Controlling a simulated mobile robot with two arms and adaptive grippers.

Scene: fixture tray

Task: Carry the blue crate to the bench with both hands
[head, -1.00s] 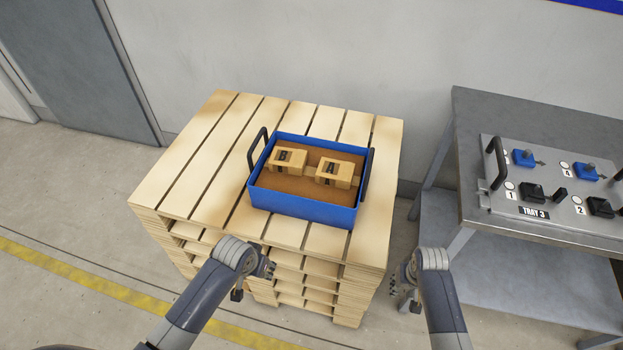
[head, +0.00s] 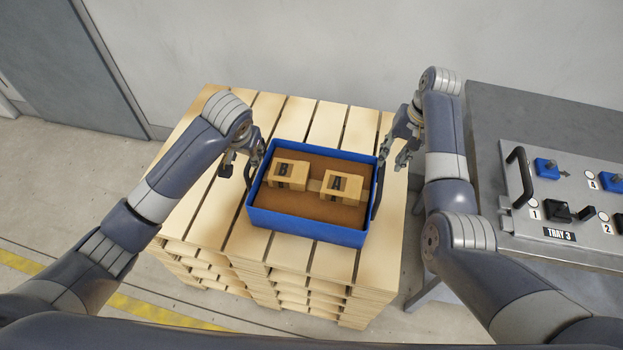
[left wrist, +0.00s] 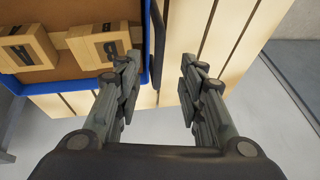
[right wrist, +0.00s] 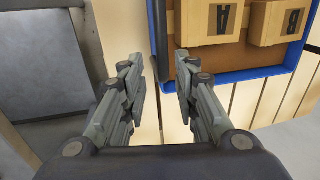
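The blue crate (head: 305,229) sits level on a stack of wooden pallets (head: 298,118), with two wooden blocks (head: 290,173) inside on a brown base. It has a black handle on each short side. My left gripper (head: 249,162) is open by the left handle. In the left wrist view, that handle (left wrist: 158,35) runs in line with the gap between the open fingers (left wrist: 160,82). My right gripper (head: 398,148) is open, above and beside the right handle (head: 377,190). In the right wrist view, the handle (right wrist: 160,35) lines up with the finger gap (right wrist: 163,85). Contact is not clear.
The grey metal bench (head: 498,112) stands to the right of the pallets, across a narrow gap. A metal fixture tray (head: 522,222) marked TRAY 3, with blue and black parts, lies on it. The bench's back left area is bare. A wall stands behind.

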